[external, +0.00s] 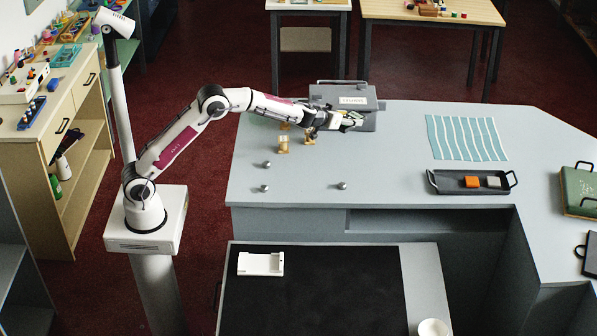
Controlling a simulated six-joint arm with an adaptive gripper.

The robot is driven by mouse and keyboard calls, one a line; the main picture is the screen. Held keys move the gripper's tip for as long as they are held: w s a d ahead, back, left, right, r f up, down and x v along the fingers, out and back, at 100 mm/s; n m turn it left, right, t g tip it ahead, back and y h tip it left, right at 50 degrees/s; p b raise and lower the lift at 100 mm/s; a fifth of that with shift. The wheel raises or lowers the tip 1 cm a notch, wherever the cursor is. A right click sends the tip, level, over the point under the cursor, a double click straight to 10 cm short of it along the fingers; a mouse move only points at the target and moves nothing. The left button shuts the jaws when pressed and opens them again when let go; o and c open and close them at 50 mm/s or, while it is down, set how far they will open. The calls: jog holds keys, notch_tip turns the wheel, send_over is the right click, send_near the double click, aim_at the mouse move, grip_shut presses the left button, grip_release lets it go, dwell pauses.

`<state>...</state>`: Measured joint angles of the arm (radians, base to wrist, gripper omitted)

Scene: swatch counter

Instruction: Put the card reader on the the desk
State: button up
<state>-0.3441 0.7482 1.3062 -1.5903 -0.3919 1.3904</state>
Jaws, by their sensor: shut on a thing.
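My gripper (345,122) is over the far left part of the grey counter (390,140), in front of a grey case with a white label (350,98). It is shut on a small pale thing with some green on it (354,118). This may be the card reader, but it is too small and partly hidden to be sure. I cannot tell if it touches the case or the counter. A lower desk with a black top (320,300) stands in front of the counter. A white tray-like holder (260,263) lies at its far left.
Small gold stands (284,145) and several metal knobs (342,186) are on the counter near my arm. A black tray (450,187) holds an orange block (471,182) and a pale block. A striped blue sheet (466,138) lies behind it. A white cup (433,327) is at the desk's front right.

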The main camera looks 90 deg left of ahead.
jog(key=shift+f, duration=0.1)
dwell(0.5)
send_over(346, 146)
jog(key=shift+f, duration=3)
jog(key=shift+w+f, duration=0.1)
jog(key=shift+f, duration=1.75)
jog(key=shift+f, duration=0.1)
jog(key=o, duration=1.4)
jog(key=shift+f, duration=0.1)
jog(key=shift+c, duration=0.2)
jog(key=shift+r, duration=0.2)
jog(key=shift+v, duration=6)
